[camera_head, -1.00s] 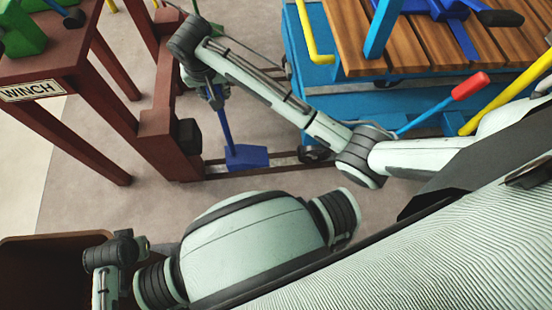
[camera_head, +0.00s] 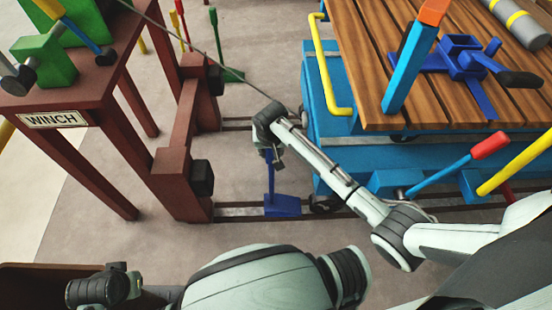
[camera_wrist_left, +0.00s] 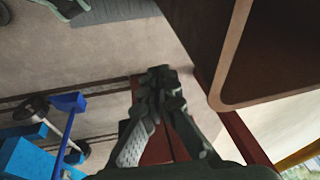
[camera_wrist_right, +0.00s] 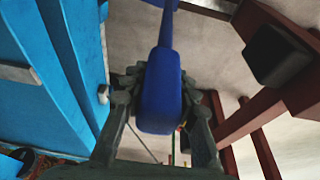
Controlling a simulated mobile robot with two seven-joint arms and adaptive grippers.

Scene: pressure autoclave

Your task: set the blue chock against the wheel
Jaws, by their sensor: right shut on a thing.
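The blue chock (camera_head: 283,206) is a dark blue block with an upright handle, at the rail just left of the cart's dark wheel (camera_head: 323,204). A narrow gap seems to show between them. The left wrist view also shows the chock (camera_wrist_left: 68,102) close beside the wheel (camera_wrist_left: 36,108); I cannot tell whether they touch. My right gripper (camera_head: 270,155) is shut on the top of the chock's handle. In the right wrist view its fingers flank the thick blue grip (camera_wrist_right: 160,100). My left gripper (camera_wrist_left: 160,78) is empty, fingertips together, away from the chock.
The blue cart (camera_head: 335,155) with a wooden deck (camera_head: 375,60) stands right of the chock. The dark red winch frame (camera_head: 180,180) and buffers (camera_head: 202,178) stand left. A brown open bin (camera_wrist_left: 225,75) is near my left gripper. Open floor (camera_head: 130,235) lies in front of the rail.

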